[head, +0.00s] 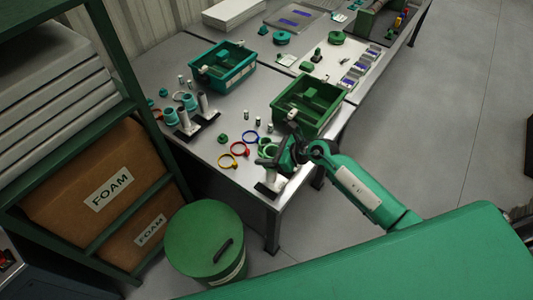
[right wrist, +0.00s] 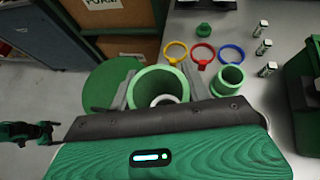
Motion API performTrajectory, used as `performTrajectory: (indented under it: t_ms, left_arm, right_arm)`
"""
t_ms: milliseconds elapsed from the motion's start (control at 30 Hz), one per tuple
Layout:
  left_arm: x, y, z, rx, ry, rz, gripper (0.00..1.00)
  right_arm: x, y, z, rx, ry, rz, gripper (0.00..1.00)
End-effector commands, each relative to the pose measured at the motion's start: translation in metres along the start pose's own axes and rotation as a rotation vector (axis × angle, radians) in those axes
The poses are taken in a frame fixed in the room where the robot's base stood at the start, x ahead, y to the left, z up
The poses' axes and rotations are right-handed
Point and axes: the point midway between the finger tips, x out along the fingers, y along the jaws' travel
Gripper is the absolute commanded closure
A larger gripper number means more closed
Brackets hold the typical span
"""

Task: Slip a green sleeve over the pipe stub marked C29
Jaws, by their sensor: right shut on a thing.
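My right gripper (right wrist: 160,88) is shut on a green sleeve (right wrist: 160,82), a short wide open tube. Through the sleeve's opening a pale round pipe end (right wrist: 164,100) shows; I cannot tell whether the sleeve is around it or above it. In the head view my right gripper (head: 275,155) is at the table's near corner, over a pale pipe stub (head: 270,177) on a dark base. No C29 mark is legible. A second green sleeve (right wrist: 229,79) stands to the right. A dark gripper at the left edge, apparently my left (right wrist: 46,132), is far from the sleeves; its jaws are unclear.
Yellow (head: 226,161), red (head: 240,149) and blue (head: 250,137) rings lie beside the sleeves. Two stubs (head: 203,103) with teal sleeves nearby stand further left. Green (head: 323,118) and teal (head: 222,83) bins stand behind. A green drum (head: 205,240) is below the table edge.

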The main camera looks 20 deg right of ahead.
Motion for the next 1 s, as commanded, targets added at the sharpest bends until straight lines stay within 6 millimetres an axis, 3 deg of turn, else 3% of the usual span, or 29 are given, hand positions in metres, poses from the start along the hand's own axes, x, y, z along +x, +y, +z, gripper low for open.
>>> performTrajectory:
  t_ms: [1000]
  left_arm:
    - [0.013, -0.001, 0.002, 0.0, -0.002, -0.001, 0.08]
  right_arm:
    - [0.008, 0.0, -0.013, 0.0, 0.0, 0.0, 0.73]
